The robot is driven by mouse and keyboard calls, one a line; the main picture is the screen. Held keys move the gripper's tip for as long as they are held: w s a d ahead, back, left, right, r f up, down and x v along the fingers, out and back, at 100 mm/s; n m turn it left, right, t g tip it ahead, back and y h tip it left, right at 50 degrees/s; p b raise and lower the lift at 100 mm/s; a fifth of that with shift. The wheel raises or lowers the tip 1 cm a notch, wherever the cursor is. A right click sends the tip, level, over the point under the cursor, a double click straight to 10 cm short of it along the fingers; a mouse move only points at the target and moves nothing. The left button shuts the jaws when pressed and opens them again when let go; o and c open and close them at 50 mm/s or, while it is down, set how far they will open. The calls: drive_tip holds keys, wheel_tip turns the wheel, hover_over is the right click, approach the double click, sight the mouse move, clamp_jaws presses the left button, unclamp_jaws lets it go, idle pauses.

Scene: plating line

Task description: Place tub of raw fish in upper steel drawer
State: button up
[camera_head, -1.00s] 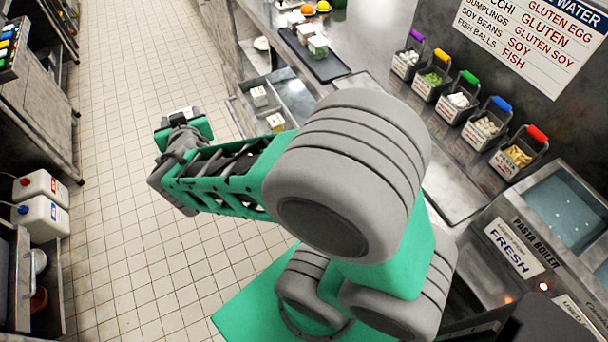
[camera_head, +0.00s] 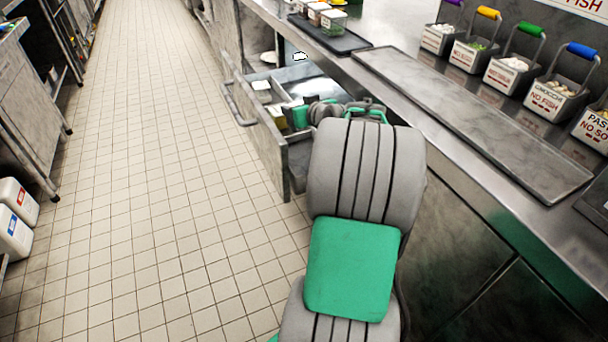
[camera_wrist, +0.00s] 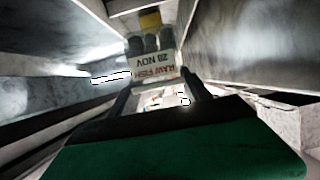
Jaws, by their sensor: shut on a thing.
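The tub of raw fish (camera_wrist: 154,68) shows in the wrist view, with a pale label reading RAW FISH 28 NOV upside down. My gripper (camera_wrist: 158,88) is shut on it, with a dark finger on each side. In the head view my gripper (camera_head: 302,114) is low at the open steel drawer (camera_head: 262,135), near its inner right part. My arm hides most of the tub there. Metal walls run along both sides of the tub in the wrist view. Whether the tub touches the drawer floor cannot be told.
Small tubs (camera_head: 262,90) sit in the drawer's left part. The counter above has a dark tray (camera_head: 335,38) with several tubs, a long empty steel tray (camera_head: 470,120) and labelled baskets (camera_head: 555,98). The tiled floor (camera_head: 150,200) at left is clear.

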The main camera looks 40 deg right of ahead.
wheel_tip(320, 180, down, 10)
drive_tip(key=shift+s+d+f+b, duration=0.1)
drive_tip(key=shift+f+b, duration=0.1)
drive_tip(key=shift+b, duration=0.9)
drive_tip(key=shift+f, duration=0.2)
drive_tip(key=o, duration=1.6)
drive_tip(key=shift+c, duration=0.2)
drive_tip(key=shift+r, duration=0.3)
drive_tip(key=p+v, duration=0.2)
drive_tip(key=v, duration=0.9)
drive_tip(key=shift+s, duration=0.4)
